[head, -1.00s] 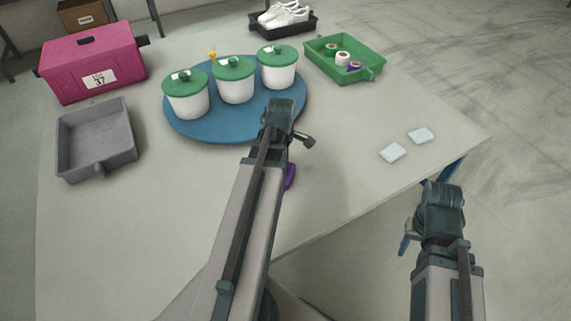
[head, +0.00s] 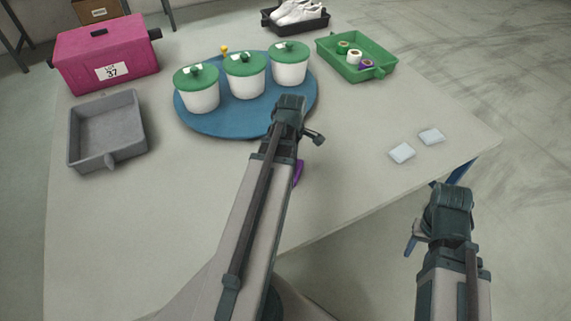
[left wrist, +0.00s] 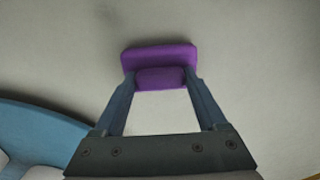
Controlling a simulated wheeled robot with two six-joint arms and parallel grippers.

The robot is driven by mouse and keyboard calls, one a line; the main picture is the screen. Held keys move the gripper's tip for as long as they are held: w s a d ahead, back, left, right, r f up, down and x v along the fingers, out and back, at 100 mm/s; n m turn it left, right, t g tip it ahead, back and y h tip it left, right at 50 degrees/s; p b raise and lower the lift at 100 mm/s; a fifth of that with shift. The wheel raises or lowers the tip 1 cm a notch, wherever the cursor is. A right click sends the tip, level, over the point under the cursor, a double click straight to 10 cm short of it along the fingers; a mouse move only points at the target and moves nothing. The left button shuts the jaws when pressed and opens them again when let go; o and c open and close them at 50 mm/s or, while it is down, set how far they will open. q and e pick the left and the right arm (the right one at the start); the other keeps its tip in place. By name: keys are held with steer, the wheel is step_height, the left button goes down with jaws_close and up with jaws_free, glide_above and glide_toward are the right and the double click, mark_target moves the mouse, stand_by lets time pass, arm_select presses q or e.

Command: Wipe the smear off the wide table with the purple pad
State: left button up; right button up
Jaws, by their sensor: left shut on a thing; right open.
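The purple pad (left wrist: 160,58) is held between the two fingers of my left gripper (left wrist: 160,80), seen in the left wrist view. In the head view only a sliver of the pad (head: 298,173) shows beside my left arm, over the wide table (head: 190,190). The left fingers are hidden there. I cannot tell whether the pad touches the table. No clear smear shows in the head view. A faint dark patch (left wrist: 105,14) shows beyond the pad in the left wrist view; I cannot tell whether it is smear or shadow. My right gripper (head: 412,240) is open off the table's front edge.
A blue round mat (head: 215,122) with three green-lidded white pots (head: 245,82) lies beyond my left arm. A grey tray (head: 105,130) and pink box (head: 75,65) stand left. A green tray (head: 340,62) and two pale squares (head: 402,152) are right. The front-left table is clear.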

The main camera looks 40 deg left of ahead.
arm_select(q)
steer(key=shift+w+d, duration=0.25)
steer(key=shift+w, duration=0.25)
steer(key=shift+w+d+f, duration=0.1)
steer(key=shift+w+d, duration=0.3)
steer(key=shift+w, duration=0.4)
steer(key=shift+w+d, duration=0.35)
steer(key=shift+w, duration=0.4)
steer(key=shift+w, duration=0.15)
steer(key=shift+w+d, duration=0.35)
steer(key=shift+w, duration=0.35)
steer(key=shift+w+d, duration=0.3)
steer(key=shift+w, duration=0.4)
steer(key=shift+w+d, duration=0.1)
steer(key=shift+w+d, duration=0.35)
steer(key=shift+w, duration=0.4)
steer(key=shift+w+d, duration=0.35)
steer(key=shift+w, duration=0.35)
